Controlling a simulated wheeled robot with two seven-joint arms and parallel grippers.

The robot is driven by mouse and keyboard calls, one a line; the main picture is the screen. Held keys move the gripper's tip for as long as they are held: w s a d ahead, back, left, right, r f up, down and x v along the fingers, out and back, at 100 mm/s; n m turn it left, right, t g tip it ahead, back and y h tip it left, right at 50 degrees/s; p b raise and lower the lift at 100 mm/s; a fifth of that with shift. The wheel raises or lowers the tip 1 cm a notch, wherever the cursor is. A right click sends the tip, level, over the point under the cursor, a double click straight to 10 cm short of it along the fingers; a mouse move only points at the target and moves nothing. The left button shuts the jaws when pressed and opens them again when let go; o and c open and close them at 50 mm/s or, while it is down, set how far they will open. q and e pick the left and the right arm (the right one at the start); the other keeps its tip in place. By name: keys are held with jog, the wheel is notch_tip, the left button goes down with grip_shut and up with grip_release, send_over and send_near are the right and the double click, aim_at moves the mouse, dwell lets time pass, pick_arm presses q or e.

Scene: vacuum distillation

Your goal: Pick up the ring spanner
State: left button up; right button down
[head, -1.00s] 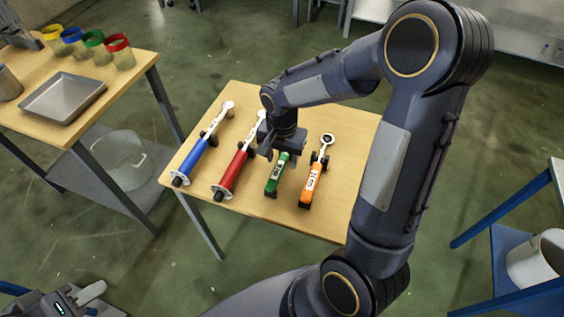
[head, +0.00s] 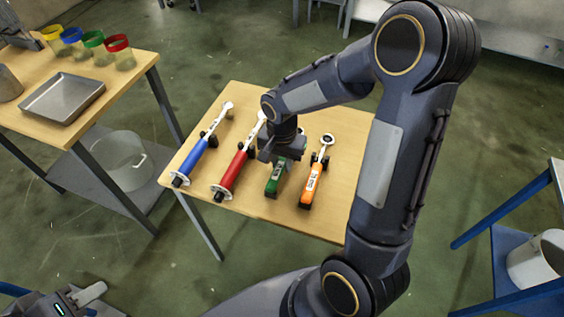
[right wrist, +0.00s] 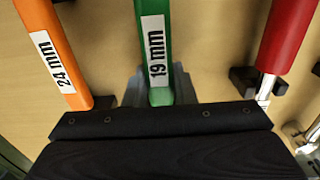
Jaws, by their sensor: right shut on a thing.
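The tools lie side by side on a small wooden table (head: 345,130). A green-handled spanner (head: 274,180) lies third from the left; it is labelled 19 mm in the right wrist view (right wrist: 155,45). My right gripper (head: 282,155) is low over its far part and shut on it, hiding its head. An orange-handled spanner (head: 311,184), labelled 24 mm, lies to its right with a ring end showing. My left gripper (head: 75,303) is partly in view at the bottom left, away from the tools; its jaw opening is unclear.
A red-handled tool (head: 232,172) and a blue-handled tool (head: 194,158) lie left of the green one on black supports. A second table (head: 135,65) at left holds a metal tray (head: 62,97) and several colour-rimmed jars. A blue-framed stand (head: 500,250) is at right.

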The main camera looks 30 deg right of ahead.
jog(key=shift+r, duration=0.5)
notch_tip(320, 180, up, 2)
jog(key=shift+r, duration=0.15)
jog(key=s+a+r, duration=0.1)
jog(key=r, duration=0.1)
jog(key=s+a+r, duration=0.1)
jog(key=a+r, duration=0.1)
jog(key=s+a+r, duration=0.1)
jog(key=r, duration=0.1)
jog(key=shift+a+p, duration=0.15)
jog(key=shift+p, duration=0.2)
jog(key=s+a+r, duration=0.3)
jog(key=s+a, duration=0.2)
jog(key=a, duration=0.2)
jog(key=shift+r, duration=0.35)
jog(key=shift+s, duration=0.1)
jog(key=c, duration=1.8)
grip_release()
grip_shut()
